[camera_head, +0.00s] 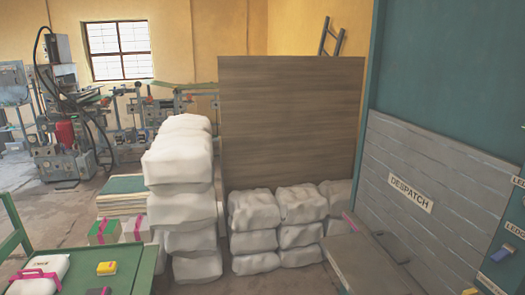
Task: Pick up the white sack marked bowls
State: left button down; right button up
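Several white sacks are stacked in a tall pile (178,165) left of centre and in lower piles (255,210) in front of a brown wooden panel. I can read no marking on these sacks. A white bundle (52,265) with a pink strap lies on a green table (135,262) at the lower left, cut by the picture edge. It has a small dark marking that is too small to read, so I cannot tell which sack is marked bowls. Neither of my grippers shows in this view.
A yellow block (106,268) lies on the green table. Pink-strapped packs (104,231) stand behind it. The brown panel (290,120) rises behind the sacks. A grey board with a DESPATCH sign (410,194) and a grey bench (365,265) are at the right. Machinery (65,135) stands back left.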

aim_at(43, 275)
jog(key=u, duration=1.95)
